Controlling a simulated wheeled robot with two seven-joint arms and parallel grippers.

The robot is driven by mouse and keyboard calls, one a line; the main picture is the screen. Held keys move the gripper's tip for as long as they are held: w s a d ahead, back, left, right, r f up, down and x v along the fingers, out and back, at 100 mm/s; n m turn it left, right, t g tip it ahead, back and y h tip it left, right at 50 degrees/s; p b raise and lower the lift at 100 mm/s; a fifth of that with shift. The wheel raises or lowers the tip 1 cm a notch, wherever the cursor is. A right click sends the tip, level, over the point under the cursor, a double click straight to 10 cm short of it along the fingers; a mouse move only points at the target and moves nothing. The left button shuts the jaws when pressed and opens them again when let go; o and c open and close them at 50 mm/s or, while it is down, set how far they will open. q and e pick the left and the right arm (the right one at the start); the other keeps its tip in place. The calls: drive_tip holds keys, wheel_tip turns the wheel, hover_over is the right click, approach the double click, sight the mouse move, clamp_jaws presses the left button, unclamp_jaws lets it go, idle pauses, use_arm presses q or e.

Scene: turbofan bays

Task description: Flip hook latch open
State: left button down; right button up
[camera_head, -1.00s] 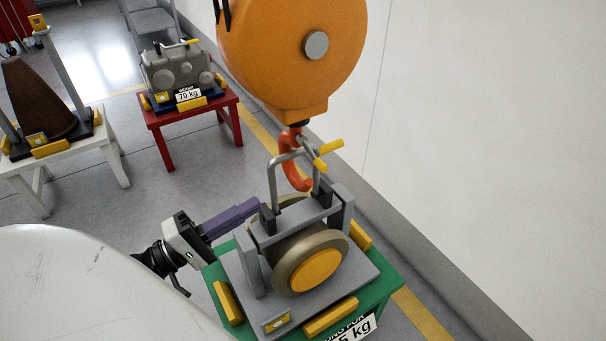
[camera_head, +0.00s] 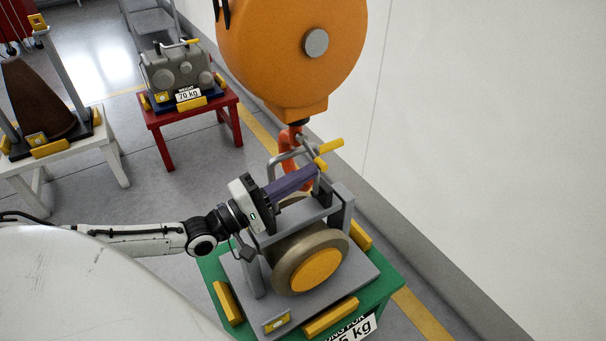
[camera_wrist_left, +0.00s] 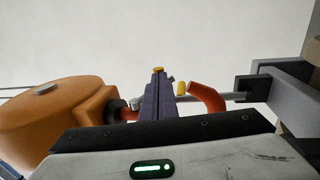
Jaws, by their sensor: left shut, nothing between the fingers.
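The orange hook (camera_head: 296,140) hangs below the round orange hoist (camera_head: 290,50), at the metal lifting loop of the grey frame (camera_head: 335,212). A latch with yellow-tipped levers (camera_head: 329,148) sits at the hook. My left gripper (camera_head: 314,170) is shut and empty, its purple fingers reaching to the latch and covering part of the hook and loop. In the left wrist view the fingers (camera_wrist_left: 158,88) point up toward a yellow tip (camera_wrist_left: 181,89), with the hook (camera_wrist_left: 208,97) just to their right. I cannot tell whether they touch the latch. My right gripper is not in view.
The frame holds a wheel-like part (camera_head: 310,262) on a green stand (camera_head: 385,283). A red stand (camera_head: 190,120) with a grey unit and a white stand (camera_head: 70,160) with a brown cone are farther back. A white wall (camera_head: 480,150) closes the right side.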

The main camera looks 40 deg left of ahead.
use_arm(q)
drive_tip(key=t+b, duration=0.1)
drive_tip(key=b, duration=0.1)
drive_tip(key=w+b, duration=0.1)
drive_tip(key=b, duration=0.2)
drive_tip(key=w+d+t+h+b, duration=0.1)
drive_tip(key=b, duration=0.1)
drive_tip(key=shift+f+t, duration=0.25)
drive_tip(key=shift+t, duration=0.05)
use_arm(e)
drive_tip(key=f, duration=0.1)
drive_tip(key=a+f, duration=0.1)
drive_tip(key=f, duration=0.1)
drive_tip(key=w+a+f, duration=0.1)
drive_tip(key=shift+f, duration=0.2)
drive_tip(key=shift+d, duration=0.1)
